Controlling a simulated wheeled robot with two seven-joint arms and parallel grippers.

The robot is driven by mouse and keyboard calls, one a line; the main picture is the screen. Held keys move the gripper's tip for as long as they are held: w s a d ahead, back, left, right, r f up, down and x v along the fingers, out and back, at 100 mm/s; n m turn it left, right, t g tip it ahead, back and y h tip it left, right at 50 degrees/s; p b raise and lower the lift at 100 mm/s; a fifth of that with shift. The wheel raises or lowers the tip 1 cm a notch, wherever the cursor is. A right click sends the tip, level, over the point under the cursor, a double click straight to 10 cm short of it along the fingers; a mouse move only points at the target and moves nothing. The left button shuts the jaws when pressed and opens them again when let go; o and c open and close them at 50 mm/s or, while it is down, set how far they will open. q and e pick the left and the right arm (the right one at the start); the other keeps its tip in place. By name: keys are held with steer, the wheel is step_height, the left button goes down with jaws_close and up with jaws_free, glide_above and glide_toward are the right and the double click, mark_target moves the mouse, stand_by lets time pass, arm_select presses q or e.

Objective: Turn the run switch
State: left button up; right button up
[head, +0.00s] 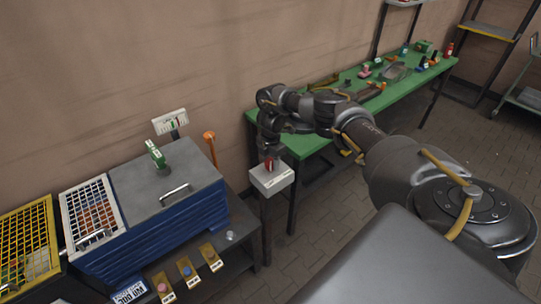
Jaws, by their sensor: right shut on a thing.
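A small white box (272,181) with dark lettering stands on a post in the middle of the view, right of the blue machine. A red switch handle (269,164) sticks up from its top; I take it for the run switch. My right gripper (270,158) points down onto the handle from above and is shut on it. The fingers and the handle are small here, and the fingers partly hide the handle. The lettering is too small to read. My left gripper is not in view.
A green workbench (310,143) with several tools runs along the wall behind my right arm.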

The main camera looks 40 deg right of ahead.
mark_target(271, 161)
steer(key=shift+d+r, duration=0.1)
steer(key=o, duration=1)
step_height(271, 161, up, 5)
steer(key=shift+w+f+b, duration=0.1)
steer(key=shift+f+b, duration=0.1)
steer(key=shift+b, duration=0.35)
step_height(271, 161, up, 6)
steer(key=shift+r+p, duration=0.1)
steer(key=shift+p, duration=0.55)
